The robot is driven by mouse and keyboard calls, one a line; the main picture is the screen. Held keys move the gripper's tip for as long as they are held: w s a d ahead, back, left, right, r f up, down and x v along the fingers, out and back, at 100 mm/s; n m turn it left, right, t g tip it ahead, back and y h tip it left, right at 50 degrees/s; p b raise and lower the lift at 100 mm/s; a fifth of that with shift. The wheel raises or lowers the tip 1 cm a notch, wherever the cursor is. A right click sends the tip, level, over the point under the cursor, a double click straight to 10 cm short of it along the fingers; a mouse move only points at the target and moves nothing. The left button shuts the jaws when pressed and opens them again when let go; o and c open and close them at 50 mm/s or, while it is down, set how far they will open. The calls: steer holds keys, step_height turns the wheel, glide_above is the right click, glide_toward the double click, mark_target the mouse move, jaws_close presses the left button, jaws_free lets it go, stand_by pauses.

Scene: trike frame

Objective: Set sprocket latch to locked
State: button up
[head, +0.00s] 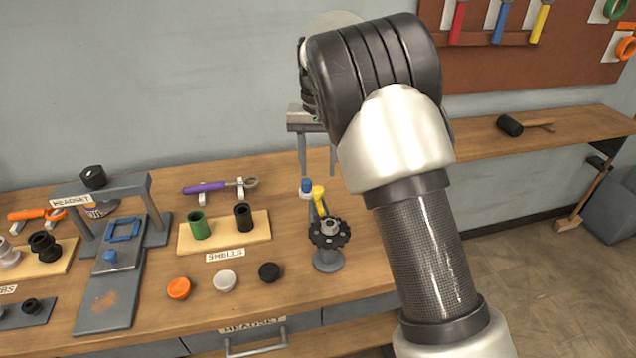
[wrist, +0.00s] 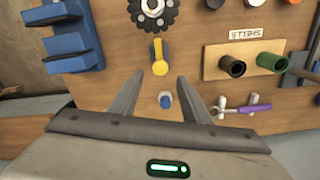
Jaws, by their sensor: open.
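The black toothed sprocket (head: 318,238) sits on a grey round stand near the table's front edge. A yellow lever (head: 319,193), which looks like the latch, rises just behind it. A small blue-topped post (head: 306,186) stands beside the lever. My gripper (head: 318,174) is open and empty above and behind them. In the wrist view, the blue-topped post (wrist: 166,99) shows between the open fingers of my gripper (wrist: 160,80). The yellow lever (wrist: 160,60) lies just beyond the fingertips, with the sprocket (wrist: 153,12) past it at the top edge. I see no contact.
A board with a green cup (head: 198,225) and a black cup (head: 243,217) lies left of the sprocket. Purple-handled pliers (head: 205,188) rest behind it. Orange, white and black caps lie in front. A blue-and-grey block (wrist: 72,38) is at left in the wrist view.

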mark_target(318, 188)
step_height(318, 188, down, 5)
steer(key=shift+f, duration=0.2)
